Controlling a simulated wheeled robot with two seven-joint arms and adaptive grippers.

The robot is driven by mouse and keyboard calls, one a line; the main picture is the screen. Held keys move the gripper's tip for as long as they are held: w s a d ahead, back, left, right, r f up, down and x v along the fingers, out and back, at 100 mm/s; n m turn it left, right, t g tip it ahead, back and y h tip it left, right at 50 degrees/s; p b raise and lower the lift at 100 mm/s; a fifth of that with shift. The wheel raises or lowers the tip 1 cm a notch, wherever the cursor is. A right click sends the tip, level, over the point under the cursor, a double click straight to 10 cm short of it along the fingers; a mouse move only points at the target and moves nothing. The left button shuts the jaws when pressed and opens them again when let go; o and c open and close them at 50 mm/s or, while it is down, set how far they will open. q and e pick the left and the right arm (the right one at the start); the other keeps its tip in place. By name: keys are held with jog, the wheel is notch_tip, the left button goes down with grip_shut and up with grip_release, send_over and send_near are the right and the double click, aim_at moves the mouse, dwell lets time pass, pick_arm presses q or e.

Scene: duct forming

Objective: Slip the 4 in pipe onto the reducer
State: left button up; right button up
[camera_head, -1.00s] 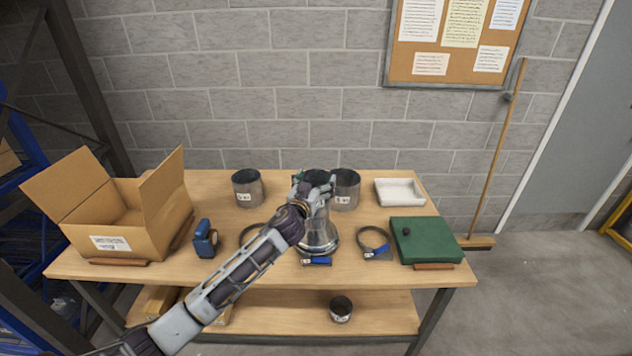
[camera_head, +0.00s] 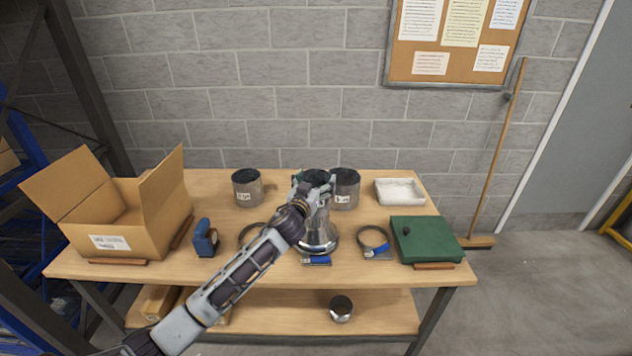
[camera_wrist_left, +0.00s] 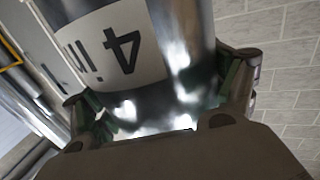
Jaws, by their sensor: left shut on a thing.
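The 4 in pipe, a shiny metal cylinder with a white "4 in" label, fills the middle of the left wrist view (camera_wrist_left: 180,60). My left gripper (camera_wrist_left: 165,105) is shut on it, a finger on each side. In the head view my left gripper (camera_head: 314,190) is over the middle of the table, with the pipe's dark top opening (camera_head: 316,177) showing behind it. The reducer (camera_head: 319,238), a shiny metal piece with a wide flared base, stands on the table directly below. The gripper partly hides where pipe and reducer meet, so I cannot tell how they are seated. My right gripper is not in view.
Two labelled pipes (camera_head: 247,188) (camera_head: 346,188) stand behind, the right one close to my gripper. Clamp rings (camera_head: 374,240) lie at the front beside a green case (camera_head: 425,240). A white tray (camera_head: 399,191), blue tape measure (camera_head: 205,238) and open carton (camera_head: 120,225) are also on the table (camera_head: 300,277).

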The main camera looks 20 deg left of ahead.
pick_arm(q)
jog(key=shift+f, duration=0.15)
dwell(0.6)
jog(key=shift+f+b, duration=0.3)
jog(key=shift+b, duration=0.05)
dwell(0.8)
jog(key=shift+f, duration=0.2)
dwell(0.9)
jog(key=shift+f+b, duration=0.6)
dwell(0.8)
jog(key=shift+f+b, duration=0.5)
jog(key=shift+f, duration=0.25)
dwell(1.6)
jog(key=o, duration=0.9)
jog(key=shift+o, duration=0.2)
